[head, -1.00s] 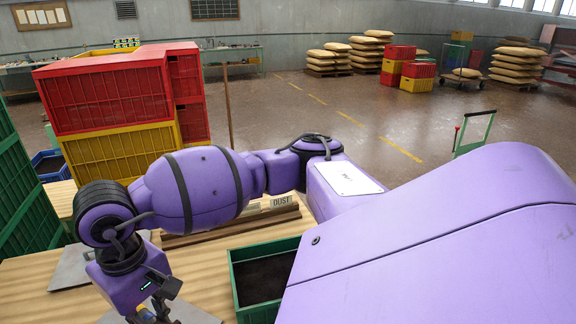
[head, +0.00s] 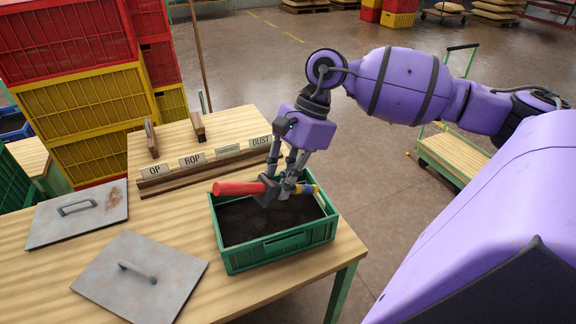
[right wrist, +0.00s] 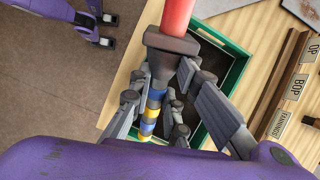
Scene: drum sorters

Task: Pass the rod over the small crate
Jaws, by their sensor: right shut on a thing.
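The rod has a red end (head: 238,188) and a blue-and-yellow striped end (head: 303,189). It lies roughly level above the small green crate (head: 278,254), which holds dark, soil-like material. My right gripper (head: 277,190) is shut on the rod near its middle, at a dark block beside the red part. In the right wrist view the red end (right wrist: 177,14) points away and the striped part (right wrist: 152,112) runs between the finger linkages, with the crate (right wrist: 240,68) below. My left gripper (right wrist: 108,30) shows at the upper left there, fingers apart and empty.
Two grey lids with handles (head: 85,222) (head: 113,292) lie on the wooden table (head: 40,290). Red and yellow crates (head: 85,100) are stacked at the left. A cart (head: 450,155) stands right.

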